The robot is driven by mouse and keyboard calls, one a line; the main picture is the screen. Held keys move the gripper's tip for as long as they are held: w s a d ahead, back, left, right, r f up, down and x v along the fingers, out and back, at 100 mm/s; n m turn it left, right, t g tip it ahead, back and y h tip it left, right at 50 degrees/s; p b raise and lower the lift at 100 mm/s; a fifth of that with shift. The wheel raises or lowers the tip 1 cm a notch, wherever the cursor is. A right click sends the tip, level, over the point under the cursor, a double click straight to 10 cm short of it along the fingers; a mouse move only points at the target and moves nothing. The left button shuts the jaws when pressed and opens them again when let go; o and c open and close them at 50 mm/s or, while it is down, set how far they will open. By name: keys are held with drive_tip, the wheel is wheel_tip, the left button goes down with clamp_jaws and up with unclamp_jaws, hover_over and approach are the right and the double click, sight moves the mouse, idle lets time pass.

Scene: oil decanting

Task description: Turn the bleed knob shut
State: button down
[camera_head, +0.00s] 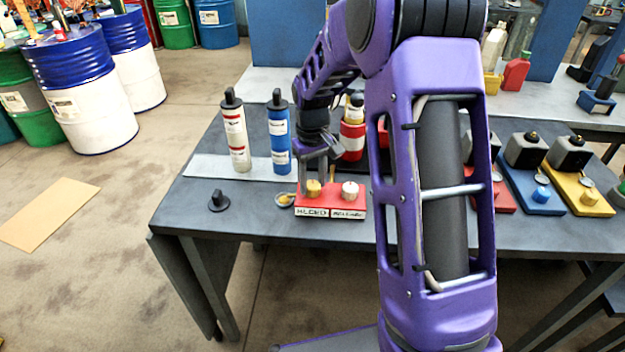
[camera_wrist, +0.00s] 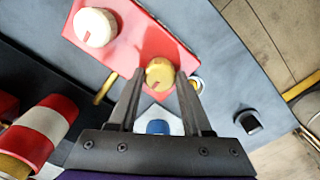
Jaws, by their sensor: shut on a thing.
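The brass bleed knob (camera_head: 313,188) stands on the left part of a red block (camera_head: 340,205), above a label that seems to read BLEED. My gripper (camera_head: 315,176) reaches down over it from above. In the wrist view, the bleed knob (camera_wrist: 160,72) lies between the tips of my gripper (camera_wrist: 160,82), and the gripper is shut on it. A short red mark shows on the knob's top. A white knob (camera_head: 350,190) with a red mark stands on the right part of the block, clear of the fingers.
A cream bottle (camera_head: 236,135) and a blue bottle (camera_head: 279,140) stand behind on the left. A small dish (camera_head: 285,200) and a black cap (camera_head: 218,202) lie left of the block. The table's (camera_head: 190,222) front-left corner is bare.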

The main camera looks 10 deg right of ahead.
sight(312, 184)
drive_tip(key=shift+c, duration=1.7)
unclamp_jaws()
wheel_tip(312, 184, up, 18)
drive_tip(key=p, duration=0.1)
drive_tip(key=shift+f+p, duration=0.25)
drive_tip(key=shift+p, duration=0.1)
